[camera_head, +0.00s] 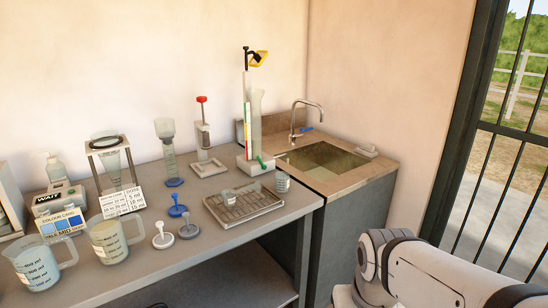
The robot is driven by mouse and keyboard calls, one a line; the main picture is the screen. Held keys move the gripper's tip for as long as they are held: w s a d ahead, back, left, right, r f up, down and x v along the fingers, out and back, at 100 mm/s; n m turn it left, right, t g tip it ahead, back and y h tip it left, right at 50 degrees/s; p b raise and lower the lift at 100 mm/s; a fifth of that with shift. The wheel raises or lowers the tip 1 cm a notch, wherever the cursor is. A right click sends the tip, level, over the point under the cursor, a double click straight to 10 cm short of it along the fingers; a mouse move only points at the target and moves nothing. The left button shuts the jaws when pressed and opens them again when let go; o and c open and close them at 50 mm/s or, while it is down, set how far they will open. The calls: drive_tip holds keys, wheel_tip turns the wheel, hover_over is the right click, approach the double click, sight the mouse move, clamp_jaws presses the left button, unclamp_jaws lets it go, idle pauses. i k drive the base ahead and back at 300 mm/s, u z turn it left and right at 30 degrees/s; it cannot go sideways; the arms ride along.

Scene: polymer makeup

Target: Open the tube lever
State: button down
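A tall clear tube (257,118) stands upright on a light base (248,168) at the back of the counter, left of the sink. I cannot tell from this view whether the lever is open or closed. My white arm shows at the bottom right, well apart from the tube. My gripper is out of the picture.
A sink (325,158) with a curved tap (307,108) is right of the tube. A metal tray (244,212) with small cups stands in front of it. Measuring jugs (112,241), colour cards and stoppers crowd the counter's left. Open floor lies at the lower right.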

sight(264, 167)
drive_tip(key=i, duration=1.35)
drive_tip(key=u, duration=0.05)
